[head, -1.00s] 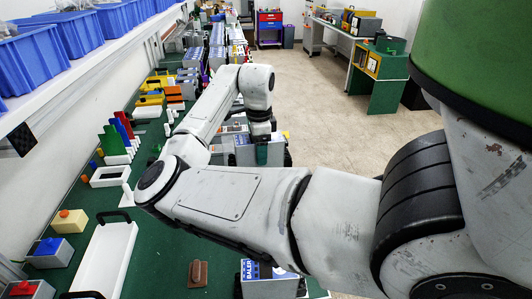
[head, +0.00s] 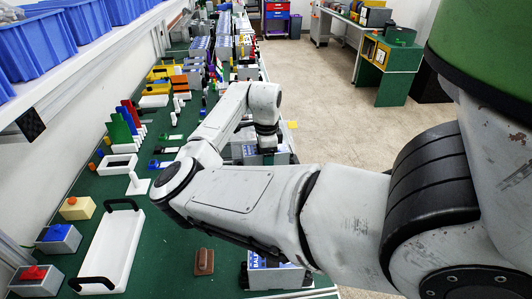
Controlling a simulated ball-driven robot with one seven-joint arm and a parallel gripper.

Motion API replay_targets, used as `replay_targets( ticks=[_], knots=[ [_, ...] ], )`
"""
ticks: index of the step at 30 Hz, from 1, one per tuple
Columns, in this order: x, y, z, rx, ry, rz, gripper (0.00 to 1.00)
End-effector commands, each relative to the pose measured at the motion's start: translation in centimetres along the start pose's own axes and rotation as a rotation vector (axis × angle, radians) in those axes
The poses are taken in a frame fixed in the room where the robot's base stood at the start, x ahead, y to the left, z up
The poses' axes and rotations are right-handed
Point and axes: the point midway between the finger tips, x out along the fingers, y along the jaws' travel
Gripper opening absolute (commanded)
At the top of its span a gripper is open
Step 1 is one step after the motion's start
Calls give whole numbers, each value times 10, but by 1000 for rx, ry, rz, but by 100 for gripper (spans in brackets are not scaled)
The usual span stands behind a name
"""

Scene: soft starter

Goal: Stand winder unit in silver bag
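My gripper (head: 266,138) is at the end of my arm, pointing down over the right part of the green bench. It is at or just above a grey box-like thing (head: 252,158), and its fingers are too small and hidden to tell open from shut or whether anything is between them. I cannot tell whether that grey thing is the silver bag. I cannot make out the winder unit for certain. My arm hides part of the bench.
A white tray with black handles (head: 108,247) lies at the front left. A grey box with a red top (head: 33,280), one with a blue top (head: 58,238) and a yellow box (head: 76,207) stand beside it. A labelled grey unit (head: 275,274) and a brown piece (head: 204,262) lie near the front.

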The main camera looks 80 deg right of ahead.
Motion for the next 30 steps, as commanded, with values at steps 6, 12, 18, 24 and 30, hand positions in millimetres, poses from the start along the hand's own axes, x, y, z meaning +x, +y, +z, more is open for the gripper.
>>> replay_targets(
  ticks=[6,12,18,24,30],
  knots=[
    [26,0,1,-1,0,-1,11],
    [47,-1,1,-1,0,-2,11],
    [67,0,0,-1,0,-1,11],
    [83,0,0,-1,1,-1,11],
    [91,-1,0,-1,1,-2,11]
  ],
)
